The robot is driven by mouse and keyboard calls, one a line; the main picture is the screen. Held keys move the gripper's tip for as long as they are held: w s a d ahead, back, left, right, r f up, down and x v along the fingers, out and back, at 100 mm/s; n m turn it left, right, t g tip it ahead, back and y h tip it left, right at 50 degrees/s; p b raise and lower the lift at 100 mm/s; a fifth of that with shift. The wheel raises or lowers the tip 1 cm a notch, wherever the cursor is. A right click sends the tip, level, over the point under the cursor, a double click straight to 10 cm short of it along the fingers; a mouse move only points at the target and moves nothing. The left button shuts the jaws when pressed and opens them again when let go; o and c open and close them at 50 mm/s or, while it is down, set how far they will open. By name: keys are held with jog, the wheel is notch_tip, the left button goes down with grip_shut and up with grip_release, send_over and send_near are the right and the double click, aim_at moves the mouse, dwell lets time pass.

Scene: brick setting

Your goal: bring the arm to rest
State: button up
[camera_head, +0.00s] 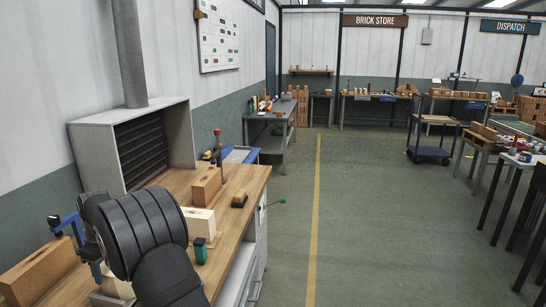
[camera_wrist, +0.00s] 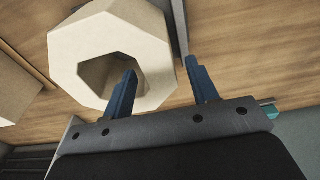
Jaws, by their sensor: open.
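My gripper (camera_wrist: 160,68) shows in the wrist view as two blue fingers set well apart, with nothing held between them. A pale cream block (camera_wrist: 155,35) with bevelled corners and a wide hole is close by. The left finger overlaps the hole in the picture; I cannot tell whether it is inside it. The right finger is beside the block, over the wooden bench top. In the head view my dark arm is bent low over the near end of the bench (camera_head: 237,205) and hides much of the gripper area.
A grey hood (camera_head: 180,135) stands behind. The floor aisle (camera_head: 350,230) is clear.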

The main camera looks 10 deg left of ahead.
jog(key=w+d+r, duration=0.5)
jog(key=d+r, duration=0.2)
jog(key=d, duration=0.3)
jog(key=s+a+f, duration=0.2)
jog(key=s+a, duration=0.4)
jog(key=s, duration=0.6)
jog(key=s+a+f, duration=0.2)
jog(key=s+a, duration=0.4)
jog(key=s, duration=0.6)
jog(key=shift+s, duration=0.15)
jog(key=shift+o, duration=0.4)
